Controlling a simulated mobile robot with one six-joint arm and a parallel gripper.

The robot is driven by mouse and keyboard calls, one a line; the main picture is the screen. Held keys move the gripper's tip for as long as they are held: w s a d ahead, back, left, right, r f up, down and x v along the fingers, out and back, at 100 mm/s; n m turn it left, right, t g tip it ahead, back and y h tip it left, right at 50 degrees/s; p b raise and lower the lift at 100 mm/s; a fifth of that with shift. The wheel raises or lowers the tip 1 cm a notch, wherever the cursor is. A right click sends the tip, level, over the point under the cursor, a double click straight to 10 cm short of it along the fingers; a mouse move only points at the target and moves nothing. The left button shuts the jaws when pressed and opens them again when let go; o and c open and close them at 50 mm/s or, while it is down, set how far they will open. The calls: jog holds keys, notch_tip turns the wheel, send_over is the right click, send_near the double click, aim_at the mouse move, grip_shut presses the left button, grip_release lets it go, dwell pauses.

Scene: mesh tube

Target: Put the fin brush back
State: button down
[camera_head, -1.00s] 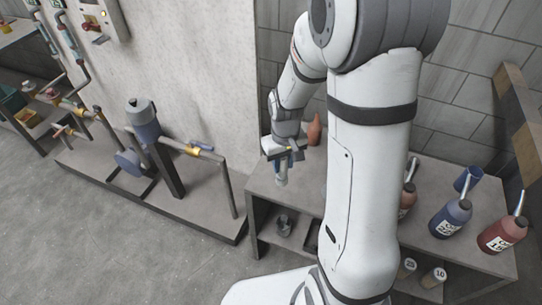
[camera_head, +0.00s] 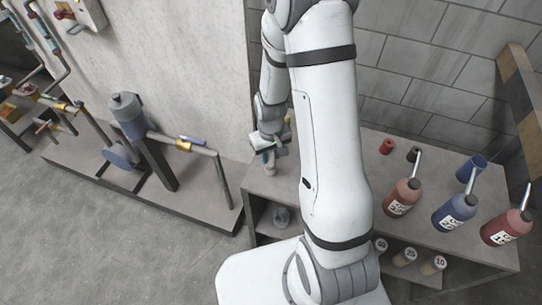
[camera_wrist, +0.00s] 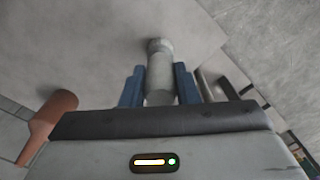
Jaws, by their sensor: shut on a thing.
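My gripper (camera_head: 268,157) is over the left end of the grey workbench (camera_head: 258,184), low near its top. In the wrist view its two blue fingers (camera_wrist: 160,88) are shut on a pale grey cylindrical piece with a rounded end, which I take to be the fin brush (camera_wrist: 160,68). The brush points away from the wrist, toward the grey surface. I cannot tell whether its end touches that surface. In the head view the brush (camera_head: 270,168) is small and partly hidden by the gripper. Bristles or fins are not clear.
Three bottles with spouts, brown (camera_head: 402,198), blue (camera_head: 454,213) and red (camera_head: 506,228), stand on the right of the bench. A blue cup (camera_head: 472,167) and a small red cylinder (camera_head: 387,147) are behind. An orange-brown object (camera_wrist: 52,113) is close left of my gripper. Pipework (camera_head: 205,152) stands left.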

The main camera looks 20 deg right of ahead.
jog(key=shift+f, duration=0.8)
jog(key=shift+f, duration=0.2)
jog(key=c, duration=1.1)
grip_release()
jog(key=shift+r, duration=0.15)
notch_tip(320, 180, up, 12)
jog(key=shift+f, duration=0.1)
jog(key=s+r+m+t, duration=0.1)
jog(key=s+r+t, duration=0.2)
jog(key=s+r, duration=1.1)
notch_tip(320, 180, up, 2)
jog(key=shift+r+m, duration=0.15)
jog(key=shift+m, duration=0.25)
